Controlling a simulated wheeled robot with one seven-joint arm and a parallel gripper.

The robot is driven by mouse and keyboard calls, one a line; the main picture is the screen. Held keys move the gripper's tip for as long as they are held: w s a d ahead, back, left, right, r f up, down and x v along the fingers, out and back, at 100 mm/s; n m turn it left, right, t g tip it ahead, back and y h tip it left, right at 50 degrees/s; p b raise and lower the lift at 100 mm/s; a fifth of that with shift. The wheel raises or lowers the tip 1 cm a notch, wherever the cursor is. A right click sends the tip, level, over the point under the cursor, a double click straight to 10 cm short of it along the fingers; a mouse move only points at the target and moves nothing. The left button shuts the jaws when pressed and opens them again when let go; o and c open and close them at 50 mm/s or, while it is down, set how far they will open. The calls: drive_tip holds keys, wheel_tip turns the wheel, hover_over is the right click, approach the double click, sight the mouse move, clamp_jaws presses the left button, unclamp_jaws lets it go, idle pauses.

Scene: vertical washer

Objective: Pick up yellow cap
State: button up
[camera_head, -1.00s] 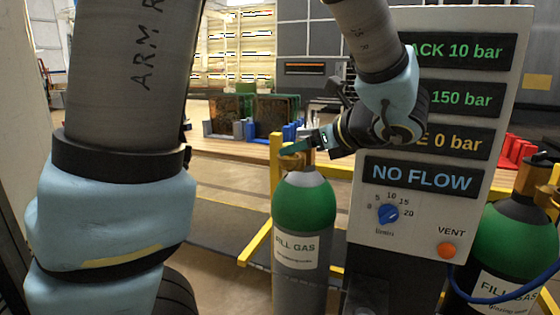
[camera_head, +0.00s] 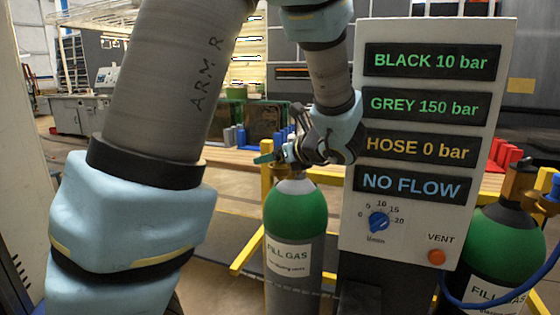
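I cannot clearly make out a yellow cap. The top of the left gas cylinder (camera_head: 295,212), with a green shoulder and "FILL GAS" label, is hidden behind my gripper (camera_head: 266,157). My gripper is at the cylinder's top, with a teal fingertip pointing left. Its fingers are too small and overlapped to show a gap or anything held. A second green-shouldered cylinder (camera_head: 505,238) stands at the right, with a brass-coloured valve (camera_head: 518,180) on top.
A yellow frame (camera_head: 248,252) runs behind the left cylinder. A blue hose (camera_head: 487,303) crosses the right cylinder.

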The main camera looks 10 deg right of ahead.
drive_tip(key=shift+w, duration=0.1)
clamp_jaws()
idle(0.6)
